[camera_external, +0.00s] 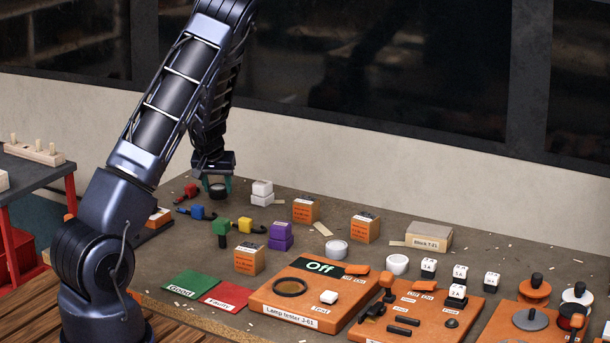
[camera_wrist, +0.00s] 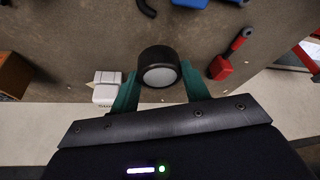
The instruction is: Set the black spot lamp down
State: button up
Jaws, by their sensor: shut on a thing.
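The black spot lamp (camera_wrist: 159,68) is a short black cylinder with a pale round face, seen in the wrist view between the two green fingers. My gripper (camera_wrist: 157,88) is shut on it. In the external view my gripper (camera_external: 217,184) is low over the far left part of the bench, and the lamp (camera_external: 217,191) shows dark between its fingers. I cannot tell whether the lamp touches the bench top.
White blocks (camera_external: 262,192) stand just right of my gripper. A red-and-black part (camera_external: 188,191) and a blue-and-black part (camera_external: 200,213) lie to its left and front. The lamp tester (camera_external: 272,299), green card (camera_external: 190,284) and red card (camera_external: 226,295) are nearer the front.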

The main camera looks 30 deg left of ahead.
aim_at(216, 189)
jog(key=shift+f, duration=1.8)
jog(key=shift+f, duration=0.15)
jog(key=o, duration=1)
